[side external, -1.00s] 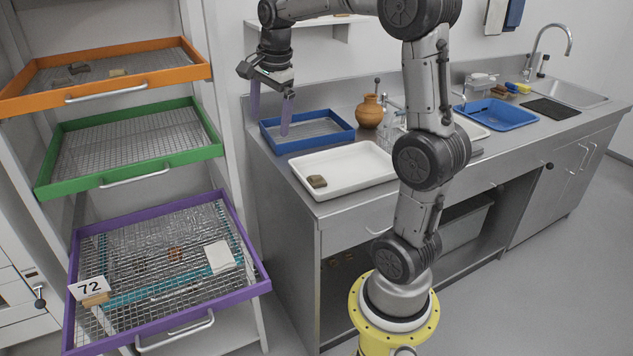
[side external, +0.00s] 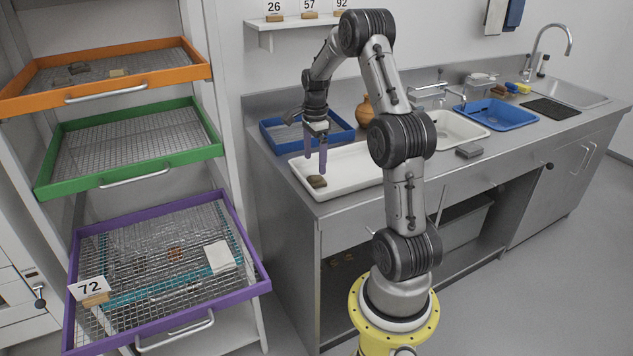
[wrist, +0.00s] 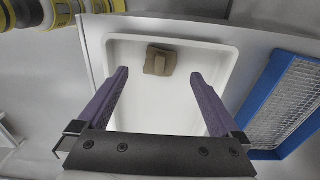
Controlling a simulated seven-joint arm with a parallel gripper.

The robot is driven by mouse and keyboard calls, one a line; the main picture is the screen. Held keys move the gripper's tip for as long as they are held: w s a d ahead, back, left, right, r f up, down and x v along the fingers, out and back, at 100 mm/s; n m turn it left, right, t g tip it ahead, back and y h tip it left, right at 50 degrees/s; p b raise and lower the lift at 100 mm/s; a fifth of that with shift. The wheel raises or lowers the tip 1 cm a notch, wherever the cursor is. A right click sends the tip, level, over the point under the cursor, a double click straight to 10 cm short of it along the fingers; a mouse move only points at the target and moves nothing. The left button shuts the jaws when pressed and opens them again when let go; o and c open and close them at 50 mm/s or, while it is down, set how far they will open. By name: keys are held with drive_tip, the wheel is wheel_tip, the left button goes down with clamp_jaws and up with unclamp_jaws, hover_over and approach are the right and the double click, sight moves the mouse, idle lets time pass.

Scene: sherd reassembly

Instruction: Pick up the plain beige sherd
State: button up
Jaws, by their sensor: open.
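A small brown-beige sherd (side external: 317,181) lies in the white tray (side external: 350,180), near its front left corner. In the wrist view the sherd (wrist: 159,61) lies near the tray's top edge, with a lighter raised part on its right side; I cannot tell whether this is one piece or two. My gripper (side external: 315,163) is open and empty, with purple fingers pointing down over the tray, close above the sherd. In the wrist view the sherd shows beyond the fingertips and between their lines, clear of both fingers.
A blue mesh-bottomed tray (side external: 345,135) stands behind the white tray. A clay jar (side external: 364,111) stands close to my arm. A grey block (side external: 468,152) lies on the counter. Orange (side external: 150,85), green (side external: 150,176) and purple (side external: 240,290) mesh trays sit in the left rack.

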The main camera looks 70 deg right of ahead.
sight(316, 176)
drive_tip(key=shift+s+d+f, duration=0.1)
drive_tip(key=shift+d+f, duration=0.05)
drive_tip(key=shift+f, duration=1.35)
drive_tip(key=shift+d+f, duration=0.1)
drive_tip(key=shift+f, duration=1.35)
drive_tip(key=shift+c, duration=0.3)
drive_tip(key=c, duration=1.4)
drive_tip(key=shift+r, duration=0.1)
